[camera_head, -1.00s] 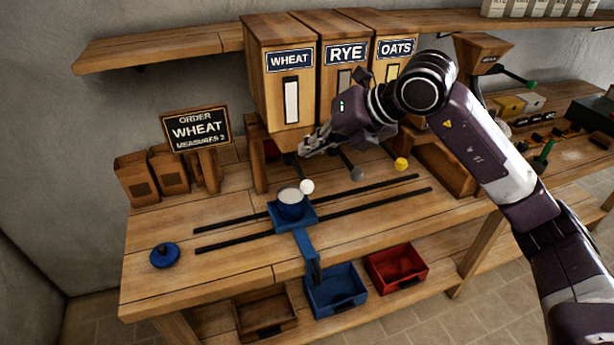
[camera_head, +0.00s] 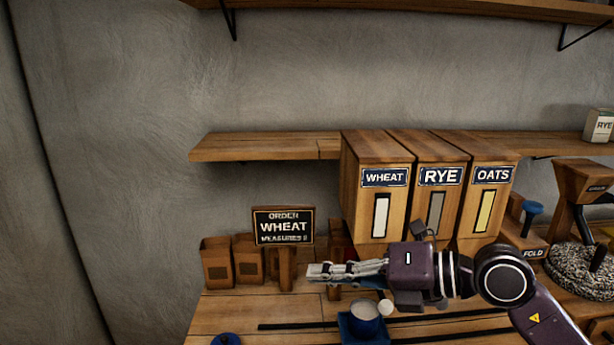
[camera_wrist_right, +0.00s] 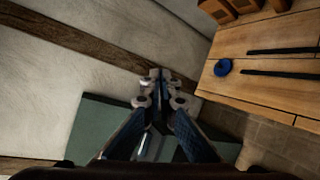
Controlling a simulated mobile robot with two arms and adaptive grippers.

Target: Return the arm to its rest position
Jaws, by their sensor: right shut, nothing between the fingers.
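My right arm comes in from the lower right in the head view. My right gripper (camera_head: 322,272) points left and is shut and empty, in front of the order sign's post and above the workbench (camera_head: 232,309). In the wrist view the shut fingertips (camera_wrist_right: 160,82) show with nothing between them, and the bench is off to the right. A blue cup with pale contents (camera_head: 364,318) sits on a blue carriage below the gripper, with a white ball at its rim. My left gripper does not show.
Bins marked wheat (camera_head: 365,205), rye (camera_head: 425,205) and oats (camera_head: 478,205) stand behind the arm. The order sign (camera_head: 284,227) reads wheat. Paper bags (camera_head: 217,262) stand left of it. A blue round lid-like piece (camera_wrist_right: 223,67) lies on the bench. A shelf (camera_head: 265,147) runs along the wall.

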